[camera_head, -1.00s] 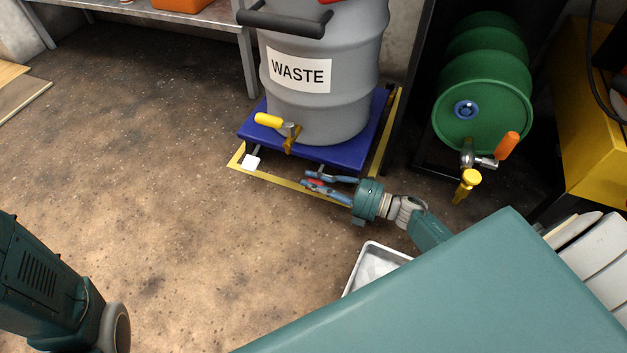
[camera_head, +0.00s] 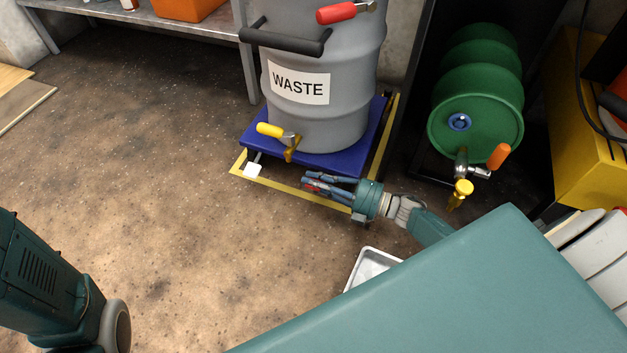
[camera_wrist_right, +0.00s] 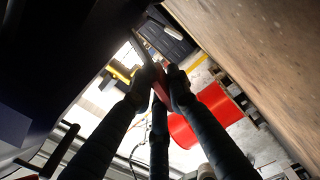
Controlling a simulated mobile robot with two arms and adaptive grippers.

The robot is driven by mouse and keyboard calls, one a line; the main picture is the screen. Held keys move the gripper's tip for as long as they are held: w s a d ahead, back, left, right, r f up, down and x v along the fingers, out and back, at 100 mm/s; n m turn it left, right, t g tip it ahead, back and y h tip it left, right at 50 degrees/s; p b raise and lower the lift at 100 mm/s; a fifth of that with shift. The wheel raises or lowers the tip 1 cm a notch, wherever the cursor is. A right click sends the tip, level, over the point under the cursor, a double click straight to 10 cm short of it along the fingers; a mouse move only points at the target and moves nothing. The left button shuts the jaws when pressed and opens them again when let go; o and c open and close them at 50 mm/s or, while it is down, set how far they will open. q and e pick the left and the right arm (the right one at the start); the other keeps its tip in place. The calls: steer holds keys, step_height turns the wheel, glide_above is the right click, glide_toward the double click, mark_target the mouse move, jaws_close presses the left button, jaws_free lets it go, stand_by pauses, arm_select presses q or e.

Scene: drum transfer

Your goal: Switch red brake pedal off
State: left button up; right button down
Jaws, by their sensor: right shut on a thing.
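The red brake pedal (camera_head: 312,188) shows as a small patch of red at the front of the blue wheeled platform (camera_head: 330,163), low above the floor. My right gripper (camera_head: 309,183) reaches in from the right, its fingers shut on the pedal and hiding most of it. In the right wrist view, the fingers (camera_wrist_right: 161,88) meet around the red pedal (camera_wrist_right: 161,93).
A grey WASTE drum (camera_head: 345,110) with a yellow-handled tap (camera_head: 270,130) stands on the platform, inside yellow floor tape (camera_head: 290,194). A green drum (camera_head: 490,115) lies on its side at right. A pale tray (camera_head: 370,267) is near my body.

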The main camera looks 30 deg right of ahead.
steer(key=c, duration=1.7)
jaws_free()
steer(key=shift+d, duration=0.1)
steer(key=shift+o, duration=0.2)
steer(key=v, duration=1.2)
steer(key=shift+s, duration=0.15)
